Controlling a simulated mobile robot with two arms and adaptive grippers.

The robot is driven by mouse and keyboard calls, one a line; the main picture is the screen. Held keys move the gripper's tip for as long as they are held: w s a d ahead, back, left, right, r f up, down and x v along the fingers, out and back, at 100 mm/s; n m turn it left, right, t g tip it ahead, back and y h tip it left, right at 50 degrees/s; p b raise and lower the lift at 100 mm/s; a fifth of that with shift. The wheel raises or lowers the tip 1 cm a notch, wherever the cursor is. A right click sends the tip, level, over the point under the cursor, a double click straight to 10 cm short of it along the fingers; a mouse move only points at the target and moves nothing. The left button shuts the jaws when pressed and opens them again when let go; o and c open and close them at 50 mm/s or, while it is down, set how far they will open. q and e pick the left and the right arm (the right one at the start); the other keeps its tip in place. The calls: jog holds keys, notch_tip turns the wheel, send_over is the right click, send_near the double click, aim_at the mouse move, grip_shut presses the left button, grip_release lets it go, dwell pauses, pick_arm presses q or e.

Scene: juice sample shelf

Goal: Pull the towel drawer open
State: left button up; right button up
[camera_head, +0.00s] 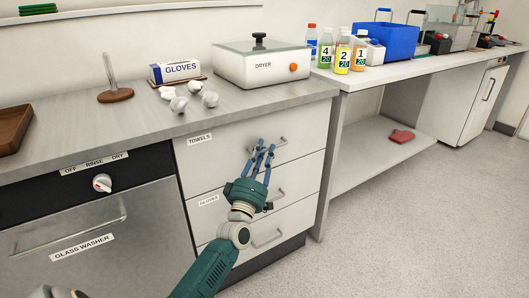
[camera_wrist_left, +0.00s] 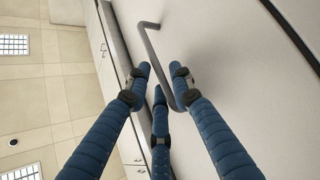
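The towel drawer (camera_head: 235,140) is the top one of a white stack, under the TOWELS label (camera_head: 199,139), and looks closed, flush with the drawers below. Its grey bar handle (camera_head: 283,141) is partly hidden behind my fingers. My left gripper (camera_head: 262,150) is in front of this drawer, blue fingers pointing at the handle. In the left wrist view, the handle (camera_wrist_left: 158,55) runs between the spread fingertips of the left gripper (camera_wrist_left: 160,72). The fingers are apart, and I cannot tell whether any touches the bar. My right gripper is not in view.
Lower drawers with handles (camera_head: 268,240) sit beneath. A glass washer (camera_head: 90,235) is at the left. The counter above holds a dryer (camera_head: 262,66), a gloves box (camera_head: 176,71) and crumpled white items (camera_head: 180,104). The floor (camera_head: 400,230) at right is clear.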

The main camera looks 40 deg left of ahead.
pick_arm(q)
jog(key=shift+w+r, duration=0.1)
jog(key=shift+w, duration=0.2)
grip_shut()
